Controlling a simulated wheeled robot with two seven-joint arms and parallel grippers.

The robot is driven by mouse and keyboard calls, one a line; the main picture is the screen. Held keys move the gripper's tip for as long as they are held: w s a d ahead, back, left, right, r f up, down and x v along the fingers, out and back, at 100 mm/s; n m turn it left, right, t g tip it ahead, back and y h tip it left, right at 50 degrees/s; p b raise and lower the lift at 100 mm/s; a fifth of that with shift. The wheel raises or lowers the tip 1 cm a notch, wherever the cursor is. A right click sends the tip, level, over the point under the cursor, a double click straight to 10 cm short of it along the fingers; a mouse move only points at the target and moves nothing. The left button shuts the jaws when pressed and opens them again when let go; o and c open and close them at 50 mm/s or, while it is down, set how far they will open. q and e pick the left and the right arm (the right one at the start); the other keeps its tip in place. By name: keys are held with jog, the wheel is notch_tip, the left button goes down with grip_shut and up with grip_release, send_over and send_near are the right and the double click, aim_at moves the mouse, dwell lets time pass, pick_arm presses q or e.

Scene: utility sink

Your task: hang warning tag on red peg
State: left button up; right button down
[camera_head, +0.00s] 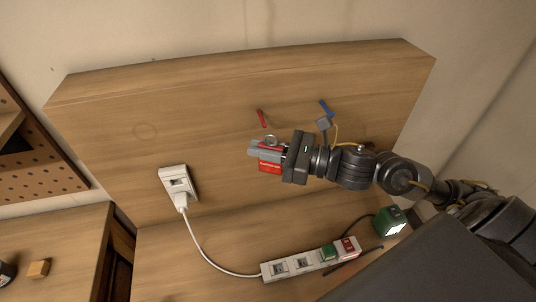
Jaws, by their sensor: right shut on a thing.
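The red peg (261,118) sticks out of the upright wooden board, a little above and left of my right gripper. My right gripper (257,149) comes in from the right and is shut on the red warning tag (270,167). The tag hangs below the fingers, and its upper part is hidden by them. A small round ring (271,141) shows at the top of the fingers, just below the peg and apart from it. My left gripper is not in view.
A blue peg (326,108) with a grey tag (323,124) near it is to the right. A white wall socket (178,183) has a cord to a power strip (300,265) below. A green box (390,222) stands at the right. The board left of the red peg is clear.

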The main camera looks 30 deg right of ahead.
jog(key=shift+w+d+f+b, duration=0.2)
jog(key=shift+w+b, duration=0.1)
jog(key=shift+b, duration=0.25)
jog(key=w+b, duration=0.1)
jog(key=w, duration=0.1)
jog(key=w+d+b, duration=0.1)
jog(key=w, duration=0.2)
jog(key=w+f+b, duration=0.1)
jog(key=w, duration=0.1)
jog(key=shift+w+d, duration=0.2)
jog(key=shift+d, duration=0.15)
jog(key=shift+b, duration=0.65)
jog(key=c, duration=1.4)
grip_release()
jog(key=shift+s, duration=0.1)
jog(key=shift+o, duration=0.2)
jog(key=shift+r, duration=0.1)
